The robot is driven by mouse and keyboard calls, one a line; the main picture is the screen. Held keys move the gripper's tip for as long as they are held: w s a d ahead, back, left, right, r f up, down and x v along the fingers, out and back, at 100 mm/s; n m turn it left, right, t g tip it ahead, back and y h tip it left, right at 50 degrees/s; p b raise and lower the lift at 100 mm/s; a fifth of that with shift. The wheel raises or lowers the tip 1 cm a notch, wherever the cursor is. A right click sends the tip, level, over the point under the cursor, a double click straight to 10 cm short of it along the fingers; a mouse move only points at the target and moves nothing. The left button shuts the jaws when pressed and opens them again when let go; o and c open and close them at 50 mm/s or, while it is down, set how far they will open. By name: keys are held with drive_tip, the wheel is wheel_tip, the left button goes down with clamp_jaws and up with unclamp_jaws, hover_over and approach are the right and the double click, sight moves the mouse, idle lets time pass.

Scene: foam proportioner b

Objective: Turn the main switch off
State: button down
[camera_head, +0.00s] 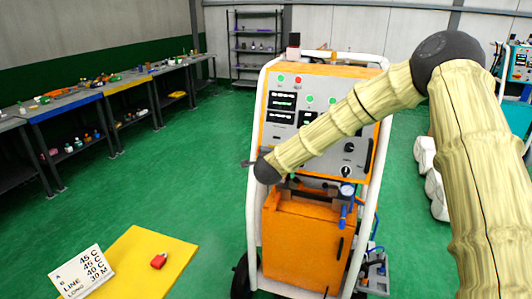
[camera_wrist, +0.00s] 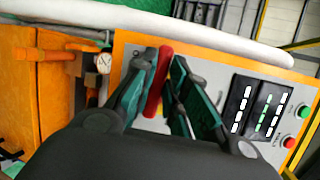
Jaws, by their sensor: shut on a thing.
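The main switch shows in the wrist view as a red handle (camera_wrist: 159,80) with a yellow part (camera_wrist: 168,92) beside it, on the light grey front panel (camera_wrist: 215,75). My gripper (camera_wrist: 164,76) is at the panel, with its dark green fingers on either side of the red handle and shut on it. The gripper body hides the lower part of the wrist view. In the head view my arm crosses in front of the orange machine (camera_head: 300,240), and the switch and fingers cannot be made out there.
A white tube frame (camera_head: 252,220) surrounds the machine. Beside the switch are displays (camera_wrist: 262,108) and a red button (camera_wrist: 289,142). A yellow mat (camera_head: 135,255) with a red padlock (camera_head: 159,261) and a sign (camera_head: 82,272) lies at front left. Green floor between mat and benches is clear.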

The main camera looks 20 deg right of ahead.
drive_tip(key=shift+f+n, duration=0.1)
drive_tip(key=shift+n, duration=0.4)
drive_tip(key=c, duration=1.4)
unclamp_jaws()
drive_tip(key=shift+s, duration=0.15)
drive_tip(key=v, duration=1.1)
drive_tip(key=shift+s+a+r, duration=0.1)
drive_tip(key=shift+s+r, duration=0.2)
